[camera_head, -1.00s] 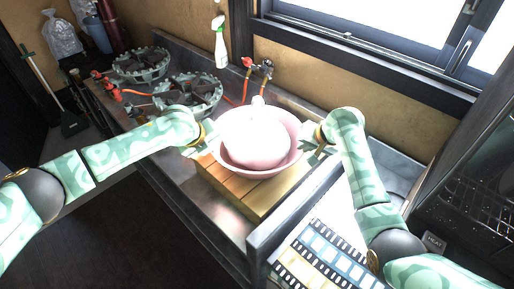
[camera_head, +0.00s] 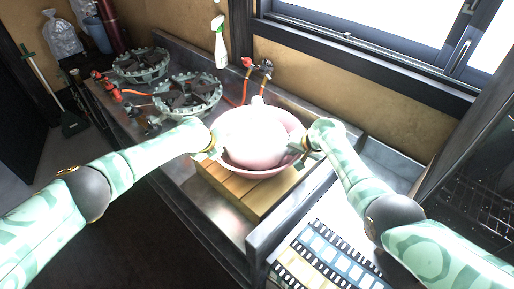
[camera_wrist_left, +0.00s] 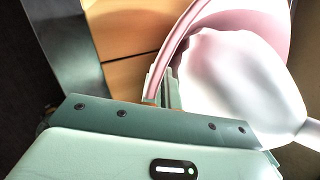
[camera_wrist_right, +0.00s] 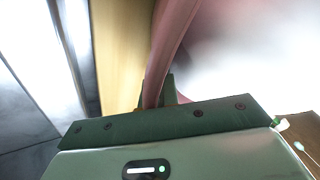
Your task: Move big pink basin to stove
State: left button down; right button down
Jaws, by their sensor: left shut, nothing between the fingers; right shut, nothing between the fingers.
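The big pink basin (camera_head: 290,128) sits on a wooden slatted board (camera_head: 245,192) on the counter. A pale pink rounded object (camera_head: 255,140) with a knob-like end lies inside it. The stove has two ring burners, a near one (camera_head: 187,94) and a far one (camera_head: 141,65), to the left of the basin. My left gripper (camera_head: 214,150) is at the basin's left rim, and the rim (camera_wrist_left: 181,42) runs down to its fingers. My right gripper (camera_head: 305,147) is at the right rim, which meets its fingers (camera_wrist_right: 158,90). Both are shut; the exact finger contact is partly hidden.
A spray bottle (camera_head: 219,42) stands by the back wall. Red valves and orange hoses (camera_head: 247,75) are behind the basin. A raised counter divider (camera_head: 290,215) and a film-strip-patterned surface (camera_head: 325,255) lie at the front right. Bare counter is left of the board.

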jog(key=shift+r, duration=0.1)
